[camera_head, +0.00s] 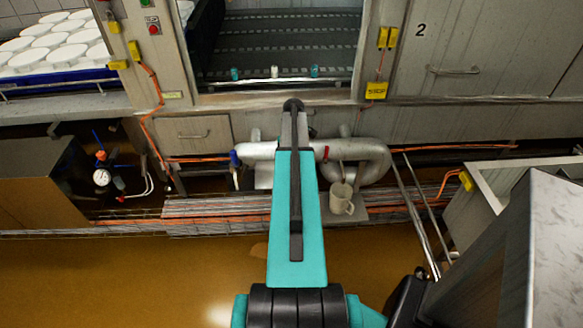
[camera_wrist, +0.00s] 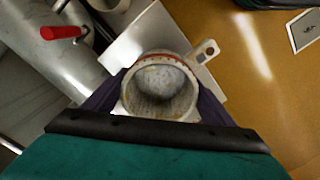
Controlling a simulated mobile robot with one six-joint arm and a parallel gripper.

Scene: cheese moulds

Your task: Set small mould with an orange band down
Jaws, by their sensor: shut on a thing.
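The small mould (camera_wrist: 158,96) is a round, pale, worn cup with a thin orange-red band near its far rim. In the wrist view I look into its open mouth, and it appears empty. My gripper (camera_wrist: 157,88) is shut on it, with a dark finger on each side. A pale flat plate (camera_wrist: 130,42) shows beyond the mould; I cannot tell whether the mould touches it. A pale tab with a dark hole (camera_wrist: 207,51) sticks out at the mould's upper right. In the head view my teal arm hides the gripper and the mould.
The pipe and a red handle (camera_wrist: 62,32) lie at the wrist view's upper left. Brown floor (camera_wrist: 250,90) is open on the right. A pressure gauge (camera_head: 102,177) is at left.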

